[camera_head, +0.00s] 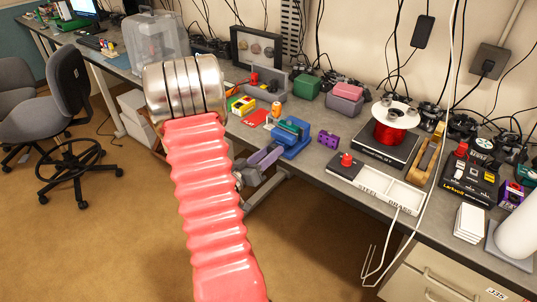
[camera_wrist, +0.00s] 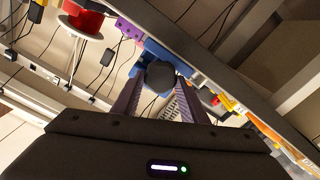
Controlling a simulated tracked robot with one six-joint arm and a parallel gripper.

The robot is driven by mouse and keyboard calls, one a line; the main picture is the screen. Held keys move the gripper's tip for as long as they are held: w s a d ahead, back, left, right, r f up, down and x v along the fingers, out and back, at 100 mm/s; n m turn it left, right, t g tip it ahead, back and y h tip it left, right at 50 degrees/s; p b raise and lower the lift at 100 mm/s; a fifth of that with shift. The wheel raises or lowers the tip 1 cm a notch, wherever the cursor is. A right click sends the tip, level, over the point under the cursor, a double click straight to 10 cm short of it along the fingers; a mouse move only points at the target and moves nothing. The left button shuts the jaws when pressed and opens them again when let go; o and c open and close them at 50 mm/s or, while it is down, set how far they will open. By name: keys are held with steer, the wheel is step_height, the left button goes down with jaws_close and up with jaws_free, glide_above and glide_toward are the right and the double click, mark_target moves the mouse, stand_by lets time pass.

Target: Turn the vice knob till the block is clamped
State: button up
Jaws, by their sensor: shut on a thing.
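The blue vice (camera_head: 297,146) stands at the front edge of the bench in the head view; part of it also shows in the wrist view (camera_wrist: 148,52). A dark teal piece shows at its top, but I cannot tell whether this is the block or how tightly it sits. My gripper (camera_head: 272,154) reaches the vice's front from the left. In the wrist view, the dark round vice knob (camera_wrist: 160,75) sits between the fingertips of my gripper (camera_wrist: 160,84), which is shut on it. The knob is hidden in the head view.
A purple block with holes (camera_head: 328,139) lies right of the vice. Further right is a white tray (camera_head: 376,186) marked STEEL and BRASS, and a red wire spool (camera_head: 391,132). Small boxes and a grey open bin (camera_head: 268,90) stand behind and left. The floor in front is clear.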

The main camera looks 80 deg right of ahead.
steer(key=m, duration=0.9)
steer(key=shift+f+m, duration=0.1)
steer(key=shift+m, duration=0.3)
steer(key=m, duration=0.3)
steer(key=shift+s+m, duration=0.15)
steer(key=shift+m, duration=0.25)
steer(key=shift+s, duration=0.1)
stand_by(0.5)
steer(key=o, duration=1)
steer(key=shift+o, duration=0.2)
steer(key=shift+a, duration=0.1)
steer(key=v, duration=1.3)
steer(key=shift+w+a, duration=0.2)
steer(key=shift+a, duration=0.15)
